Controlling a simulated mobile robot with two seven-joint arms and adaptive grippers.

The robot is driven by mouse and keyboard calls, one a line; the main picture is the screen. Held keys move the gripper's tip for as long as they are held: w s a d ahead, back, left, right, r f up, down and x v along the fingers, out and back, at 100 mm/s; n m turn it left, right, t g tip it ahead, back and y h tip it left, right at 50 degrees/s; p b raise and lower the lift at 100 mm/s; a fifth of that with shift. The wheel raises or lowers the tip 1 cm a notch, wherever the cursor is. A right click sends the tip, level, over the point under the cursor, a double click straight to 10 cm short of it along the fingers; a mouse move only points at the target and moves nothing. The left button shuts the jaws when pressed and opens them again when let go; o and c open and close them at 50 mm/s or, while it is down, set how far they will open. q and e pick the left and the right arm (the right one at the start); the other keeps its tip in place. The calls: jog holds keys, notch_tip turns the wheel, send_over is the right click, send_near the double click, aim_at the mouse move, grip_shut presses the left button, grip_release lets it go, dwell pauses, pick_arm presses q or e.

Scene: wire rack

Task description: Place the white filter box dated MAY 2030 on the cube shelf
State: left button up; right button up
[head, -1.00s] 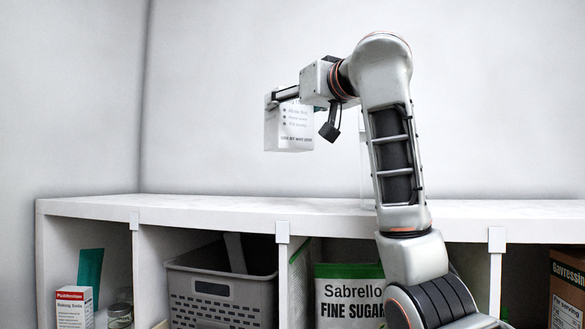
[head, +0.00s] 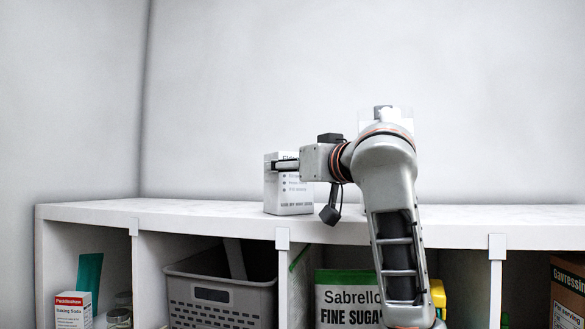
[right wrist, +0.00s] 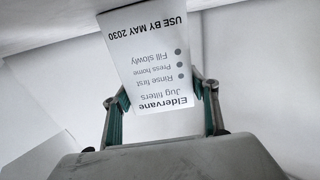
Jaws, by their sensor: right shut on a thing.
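The white filter box (head: 290,198) has small print and a date line. In the right wrist view the box (right wrist: 150,65) shows upside down, reading Eldervane Jug filters and USE BY MAY 2030. My right gripper (head: 285,164) is shut on its upper part, with a finger on either side. The box is upright at the top of the white cube shelf (head: 200,211), left of my arm. Its base looks level with the top board; I cannot tell if it touches. My left gripper is not in view.
A pale object (head: 400,118) shows behind my arm, mostly hidden. The compartments below hold a grey basket (head: 222,298), a Sabrello sugar bag (head: 335,300), a baking soda box (head: 72,310) and a brown box (head: 568,290). The shelf top left of the filter box is clear.

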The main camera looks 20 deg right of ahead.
jog(key=shift+f, duration=0.1)
jog(key=o, duration=1.3)
jog(key=shift+c, duration=0.2)
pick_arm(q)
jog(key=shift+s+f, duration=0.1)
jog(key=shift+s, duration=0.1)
pick_arm(e)
jog(key=shift+s, duration=0.1)
jog(key=s, duration=0.1)
jog(key=s+b, duration=0.1)
jog(key=s, duration=0.1)
jog(key=s+d, duration=0.1)
jog(key=s, duration=0.1)
jog(key=shift+s+b, duration=0.25)
jog(key=shift+b, duration=0.1)
jog(key=s, duration=0.2)
jog(key=s+d, duration=0.1)
jog(key=s, duration=0.1)
jog(key=shift+s+b, duration=0.4)
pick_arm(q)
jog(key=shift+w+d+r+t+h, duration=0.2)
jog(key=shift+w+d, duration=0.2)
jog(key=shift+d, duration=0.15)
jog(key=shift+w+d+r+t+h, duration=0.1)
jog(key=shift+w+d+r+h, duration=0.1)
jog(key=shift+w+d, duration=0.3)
pick_arm(e)
jog(key=shift+s+d, duration=0.15)
jog(key=shift+s, duration=0.5)
